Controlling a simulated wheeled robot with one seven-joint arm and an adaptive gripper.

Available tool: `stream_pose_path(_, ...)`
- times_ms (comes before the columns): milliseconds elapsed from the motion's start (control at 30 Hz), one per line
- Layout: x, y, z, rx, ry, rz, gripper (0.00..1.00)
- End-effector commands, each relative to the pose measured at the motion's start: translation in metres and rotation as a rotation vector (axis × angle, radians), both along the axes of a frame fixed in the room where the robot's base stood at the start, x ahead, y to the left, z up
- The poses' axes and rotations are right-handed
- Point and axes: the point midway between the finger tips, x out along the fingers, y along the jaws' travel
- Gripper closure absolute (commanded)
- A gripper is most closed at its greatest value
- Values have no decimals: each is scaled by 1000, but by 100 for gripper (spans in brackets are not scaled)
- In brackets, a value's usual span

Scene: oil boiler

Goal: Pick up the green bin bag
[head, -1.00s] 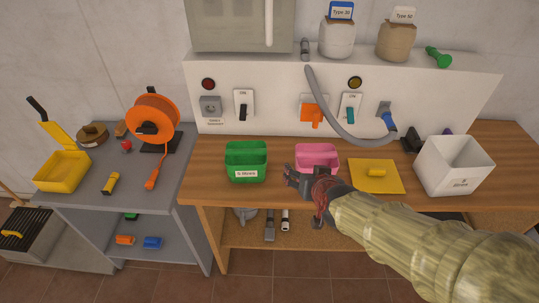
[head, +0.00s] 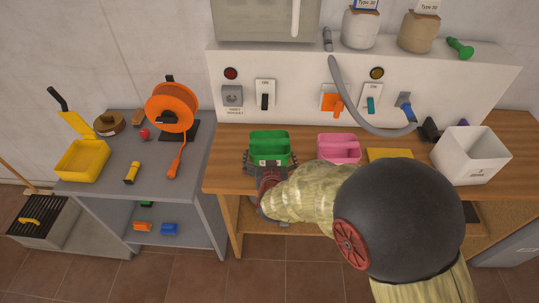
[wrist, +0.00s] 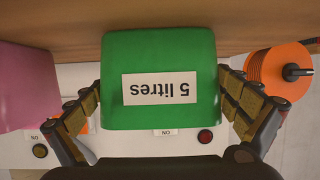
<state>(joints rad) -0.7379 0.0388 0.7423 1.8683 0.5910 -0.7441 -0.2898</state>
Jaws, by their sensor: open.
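A green tub (head: 268,146) stands upright on the wooden bench, left of a pink tub (head: 338,146). My gripper (head: 269,160) is at the green tub's front, fingers spread to either side of it. In the wrist view the green tub (wrist: 158,52) fills the middle, upside down, with a "5 litres" label. My open fingers (wrist: 160,104) flank it there, with no clear grip on it. I see nothing that is clearly a bag. A small green item (head: 147,204) lies on the grey table's lower shelf, too small to identify.
A white box (head: 468,160) and a yellow sheet (head: 388,154) are on the bench to the right, the sheet partly hidden by my arm. A grey table (head: 150,178) at left holds an orange reel (head: 160,104). The switch panel (head: 300,112) stands close behind the tubs.

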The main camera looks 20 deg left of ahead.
Motion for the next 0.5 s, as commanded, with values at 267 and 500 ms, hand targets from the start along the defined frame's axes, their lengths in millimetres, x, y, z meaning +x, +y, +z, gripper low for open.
stream_pose_path(267,22,7,-10,1,1,0,0)
stream_pose_path(500,22,7,-9,0,1,0,2)
